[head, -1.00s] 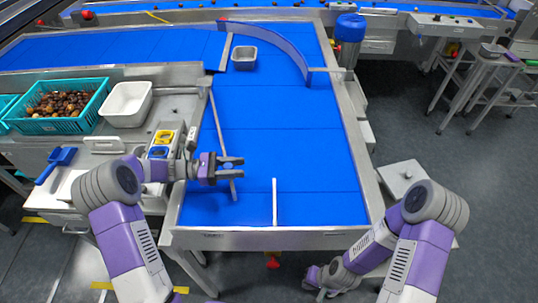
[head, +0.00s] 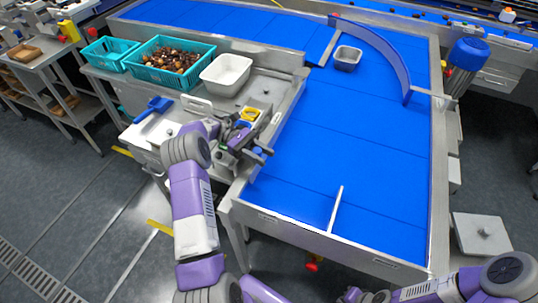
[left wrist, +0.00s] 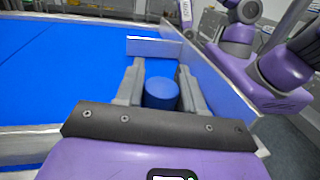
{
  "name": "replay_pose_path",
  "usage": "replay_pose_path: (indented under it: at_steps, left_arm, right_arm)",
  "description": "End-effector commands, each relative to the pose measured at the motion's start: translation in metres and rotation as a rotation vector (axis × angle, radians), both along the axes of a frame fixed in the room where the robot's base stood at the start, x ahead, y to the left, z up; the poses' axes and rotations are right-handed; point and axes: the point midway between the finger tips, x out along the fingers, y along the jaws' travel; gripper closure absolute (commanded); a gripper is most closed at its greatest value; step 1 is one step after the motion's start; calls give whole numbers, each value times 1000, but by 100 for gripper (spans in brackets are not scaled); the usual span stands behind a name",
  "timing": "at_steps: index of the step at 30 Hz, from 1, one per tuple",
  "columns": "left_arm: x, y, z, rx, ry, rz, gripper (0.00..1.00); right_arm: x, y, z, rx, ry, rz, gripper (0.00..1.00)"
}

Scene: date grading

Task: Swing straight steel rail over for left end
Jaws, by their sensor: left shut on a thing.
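The straight steel rail (head: 287,108) appears as a thin grey strip along the left side of the blue belt (head: 350,130). Its near part is partly hidden by my left gripper, and it is hard to separate from the belt's side wall. My left gripper (head: 265,152) is at the belt's near left side. In the left wrist view, its two grey fingers close around a blue cylindrical knob (left wrist: 161,93). How the knob joins the rail is hidden. My right gripper (head: 368,297) shows only in part at the bottom edge, and its fingers are unclear.
A short upright divider (head: 336,210) stands at the belt's near end. A grey bin (head: 347,58) sits farther up the belt, beside a curved blue guide (head: 385,52). Left of the belt are a white tub (head: 226,74), a teal crate of dates (head: 137,66) and a blue scoop (head: 155,107).

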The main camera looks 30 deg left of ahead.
Motion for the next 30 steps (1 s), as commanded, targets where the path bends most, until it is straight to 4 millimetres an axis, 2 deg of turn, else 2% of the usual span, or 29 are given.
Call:
replay_pose_path:
  at_steps: [1,8,9,13,23,26,30]
  left_arm:
    - [-2,6,1,6,1,8,100]
    - [-2,6,1,8,0,10,100]
    - [-2,6,1,9,0,10,59]
    - [-1,4,1,7,0,7,41]
    - [0,2,5,6,-1,5,41]
    - [0,3,18,6,-4,6,41]
    - [0,3,46,7,-5,6,41]
  right_arm:
    - [0,0,0,0,0,0,100]
    - [0,0,0,0,0,0,100]
    - [0,0,0,0,0,0,100]
    - [0,0,0,0,0,0,100]
    - [0,0,2,0,0,0,100]
    - [0,0,6,0,0,0,100]
    - [0,0,14,0,0,0,100]
